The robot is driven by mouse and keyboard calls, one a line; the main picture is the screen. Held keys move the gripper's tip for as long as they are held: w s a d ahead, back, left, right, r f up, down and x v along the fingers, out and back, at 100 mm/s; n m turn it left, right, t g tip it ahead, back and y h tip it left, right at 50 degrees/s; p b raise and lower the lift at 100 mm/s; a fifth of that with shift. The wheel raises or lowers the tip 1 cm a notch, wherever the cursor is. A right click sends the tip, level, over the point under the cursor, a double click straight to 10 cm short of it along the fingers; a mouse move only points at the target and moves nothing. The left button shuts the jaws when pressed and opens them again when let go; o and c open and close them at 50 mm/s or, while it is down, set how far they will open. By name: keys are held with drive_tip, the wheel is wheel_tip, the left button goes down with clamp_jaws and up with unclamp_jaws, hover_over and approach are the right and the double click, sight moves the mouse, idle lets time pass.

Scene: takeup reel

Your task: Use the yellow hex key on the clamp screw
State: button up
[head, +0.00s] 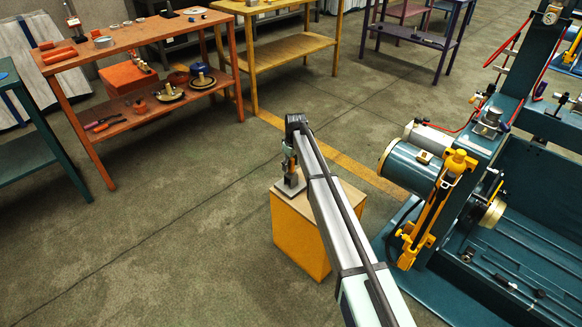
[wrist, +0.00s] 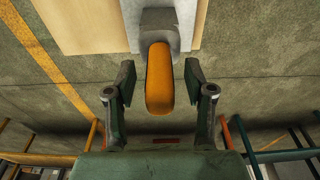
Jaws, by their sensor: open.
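The yellow hex key (wrist: 159,80) shows its rounded yellow-orange handle in the middle of the wrist view. It stands at a grey holder (wrist: 157,20), and its metal part is not visible. My gripper (wrist: 160,88) is open, with one finger on each side of the handle and a visible gap on both sides. In the head view my gripper (head: 289,160) is small and dark, over a yellow box-shaped stand (head: 300,238) with a light wooden top. The key is too small there to make out well. I cannot pick out the clamp screw for certain.
A large teal machine (head: 545,200) with a yellow upright part (head: 437,210) stands to the right of the yellow stand. An orange bench (head: 140,35) with parts on its shelves is at the back left. The floor left of the stand is clear.

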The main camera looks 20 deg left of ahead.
clamp_jaws()
drive_tip(key=shift+r, duration=0.1)
wheel_tip(320, 180, up, 20)
idle(0.8)
drive_tip(key=c, duration=0.7)
unclamp_jaws()
clamp_jaws()
drive_tip(key=shift+d, duration=0.1)
